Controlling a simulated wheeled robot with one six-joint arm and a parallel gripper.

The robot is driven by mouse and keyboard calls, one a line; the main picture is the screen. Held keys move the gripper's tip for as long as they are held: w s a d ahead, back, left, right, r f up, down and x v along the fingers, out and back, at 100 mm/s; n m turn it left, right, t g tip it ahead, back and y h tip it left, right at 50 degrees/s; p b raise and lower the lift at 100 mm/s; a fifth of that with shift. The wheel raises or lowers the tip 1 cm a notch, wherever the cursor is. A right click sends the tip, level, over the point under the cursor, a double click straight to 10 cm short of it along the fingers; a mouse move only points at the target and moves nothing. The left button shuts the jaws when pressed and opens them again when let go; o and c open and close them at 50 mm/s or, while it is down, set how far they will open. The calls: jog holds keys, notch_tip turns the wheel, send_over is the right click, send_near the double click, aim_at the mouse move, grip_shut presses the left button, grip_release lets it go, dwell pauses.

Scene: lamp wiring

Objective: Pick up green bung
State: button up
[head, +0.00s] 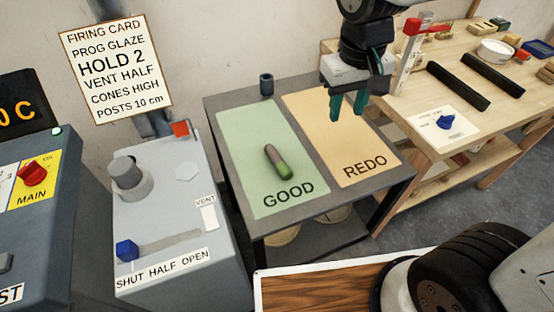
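A short rod-like piece (277,161), grey-brown at its upper end and green at its lower end, lies at a slant on the green GOOD mat (243,136). It is the only loose green-ended piece on that mat and looks like the green bung. My gripper (347,112) points down over the tan REDO mat (366,159), to the right of and beyond the piece. Its two teal fingers are apart, with nothing visible between them. Its height above the mat is hard to tell.
A small dark cup (266,84) stands at the grey table's back edge. A grey box with a blue slider (127,250) and a tall knob (127,172) stands left. A wooden bench (412,110) with black bars and a white dish (495,50) is at right.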

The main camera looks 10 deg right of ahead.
jog(key=w+a+f+n, duration=0.1)
jog(key=w+a+f, duration=0.3)
jog(key=a+f, duration=0.2)
jog(key=n, duration=0.1)
send_over(276, 157)
jog(key=shift+h, duration=0.3)
jog(key=f, duration=0.7)
jog(key=shift+s+a, duration=0.15)
jog(key=shift+a, duration=0.1)
jog(key=f, duration=0.7)
jog(key=shift+d, duration=0.3)
jog(key=shift+f, duration=0.55)
grip_shut()
